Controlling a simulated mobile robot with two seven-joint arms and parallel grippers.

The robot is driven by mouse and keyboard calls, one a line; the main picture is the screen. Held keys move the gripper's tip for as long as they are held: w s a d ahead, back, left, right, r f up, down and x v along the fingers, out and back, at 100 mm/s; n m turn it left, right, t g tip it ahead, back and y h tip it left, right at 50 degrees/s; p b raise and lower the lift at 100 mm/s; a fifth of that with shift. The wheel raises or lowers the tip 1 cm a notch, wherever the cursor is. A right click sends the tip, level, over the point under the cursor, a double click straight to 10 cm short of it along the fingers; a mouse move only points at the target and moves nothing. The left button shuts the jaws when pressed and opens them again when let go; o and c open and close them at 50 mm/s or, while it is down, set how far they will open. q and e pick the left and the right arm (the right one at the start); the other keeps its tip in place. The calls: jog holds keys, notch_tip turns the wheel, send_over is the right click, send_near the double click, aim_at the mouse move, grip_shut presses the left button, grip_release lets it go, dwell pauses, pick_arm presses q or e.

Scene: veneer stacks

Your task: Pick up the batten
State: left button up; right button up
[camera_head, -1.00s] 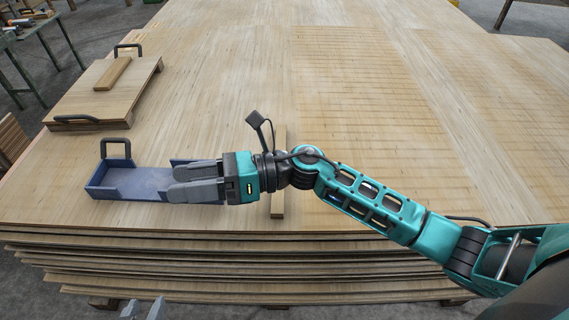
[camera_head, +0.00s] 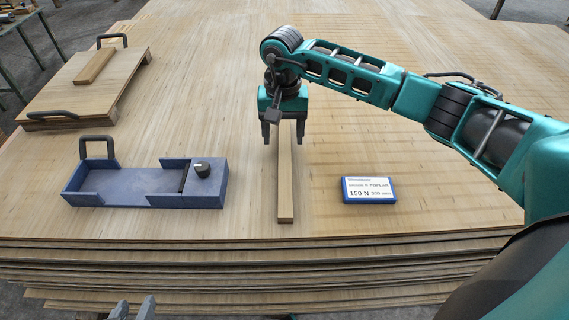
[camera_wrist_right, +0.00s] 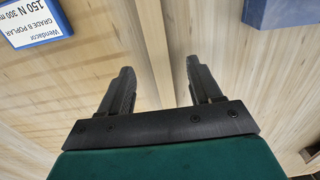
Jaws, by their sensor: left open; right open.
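The batten (camera_head: 286,185) is a narrow pale wooden strip lying on the veneer stack (camera_head: 420,130), pointing toward its front edge. My right gripper (camera_head: 285,140) is open, with its fingers pointing down on either side of the batten's far part. In the right wrist view the batten (camera_wrist_right: 157,45) runs between the open fingers (camera_wrist_right: 160,68), with a gap on each side. The far end of the batten is hidden by the gripper. My left gripper (camera_head: 133,308) shows only its grey fingertips at the bottom edge, apart and empty.
A blue tray (camera_head: 75,190) with a handle and black knob (camera_head: 201,170) lies left of the batten. A blue-edged label block (camera_head: 369,190) lies to the right. A handled board (camera_head: 65,100) carrying a short wooden block (camera_head: 95,66) sits at the far left.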

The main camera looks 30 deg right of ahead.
aim_at(285, 159)
notch_tip(285, 159, down, 2)
jog(key=shift+d+f+b, duration=0.2)
jog(key=shift+f+b, duration=0.5)
jog(key=shift+f, duration=2)
jog(key=shift+c, duration=0.4)
jog(key=c, duration=1)
jog(key=shift+r, duration=0.1)
grip_shut()
jog(key=shift+r, duration=0.1)
